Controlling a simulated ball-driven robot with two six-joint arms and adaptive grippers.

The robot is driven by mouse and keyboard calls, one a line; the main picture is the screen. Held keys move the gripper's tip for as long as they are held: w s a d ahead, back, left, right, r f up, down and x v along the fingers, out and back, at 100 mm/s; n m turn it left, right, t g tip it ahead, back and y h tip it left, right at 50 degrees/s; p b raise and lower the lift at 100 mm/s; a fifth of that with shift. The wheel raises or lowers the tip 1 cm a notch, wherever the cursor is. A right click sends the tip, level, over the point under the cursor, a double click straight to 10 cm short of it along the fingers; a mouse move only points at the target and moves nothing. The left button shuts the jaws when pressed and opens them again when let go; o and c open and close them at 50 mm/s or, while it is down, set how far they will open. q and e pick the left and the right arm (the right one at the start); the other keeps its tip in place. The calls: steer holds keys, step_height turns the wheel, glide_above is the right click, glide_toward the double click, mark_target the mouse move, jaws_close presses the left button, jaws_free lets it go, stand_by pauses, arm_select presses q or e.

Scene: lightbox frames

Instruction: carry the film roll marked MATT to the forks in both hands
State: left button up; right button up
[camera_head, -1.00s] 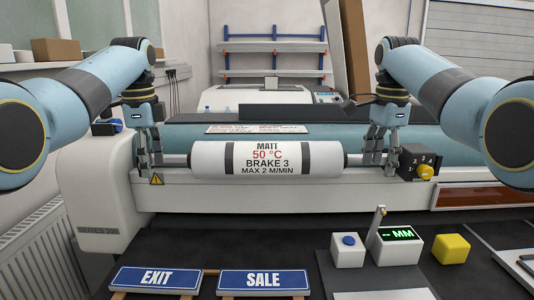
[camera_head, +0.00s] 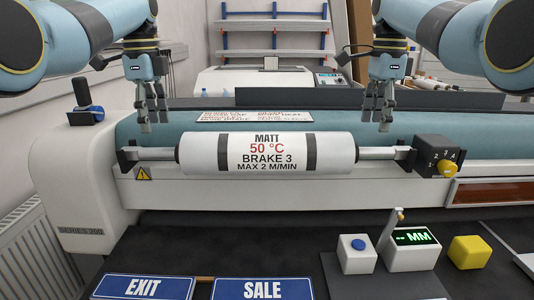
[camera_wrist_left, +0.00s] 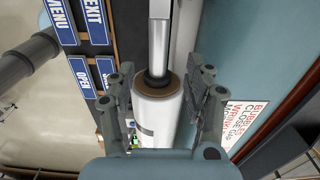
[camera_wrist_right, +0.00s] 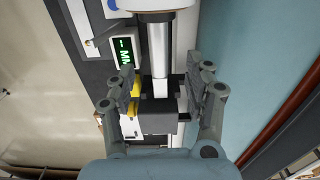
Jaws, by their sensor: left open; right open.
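The film roll marked MATT (camera_head: 266,152) is a white cylinder with two dark bands, lying level on a metal shaft. The shaft's ends appear to rest in the black left fork (camera_head: 127,160) and right fork (camera_head: 405,154) on the machine's front. My left gripper (camera_head: 153,126) is open and empty above the shaft's left part. My right gripper (camera_head: 376,124) is open and empty above its right part. In the left wrist view the shaft (camera_wrist_left: 159,45) and roll (camera_wrist_left: 156,112) show between the spread fingers. The shaft (camera_wrist_right: 160,62) also shows in the right wrist view.
A black box with a yellow dial (camera_head: 446,167) stands just right of the right fork. In front are a blue-button box (camera_head: 357,254), a green MM display (camera_head: 411,240), a yellow block (camera_head: 470,251) and EXIT (camera_head: 146,287) and SALE (camera_head: 262,289) signs.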

mark_target(158, 152)
arm_select(q)
step_height(158, 152, down, 9)
steer(key=shift+s+r, duration=0.1)
steer(key=shift+r, duration=0.1)
arm_select(e)
step_height(158, 152, down, 9)
steer(key=shift+s+r, duration=0.1)
steer(key=shift+r, duration=0.1)
arm_select(q)
jaws_close()
arm_select(e)
jaws_close()
arm_select(q)
steer(key=shift+r, duration=0.1)
arm_select(e)
steer(key=shift+r, duration=0.1)
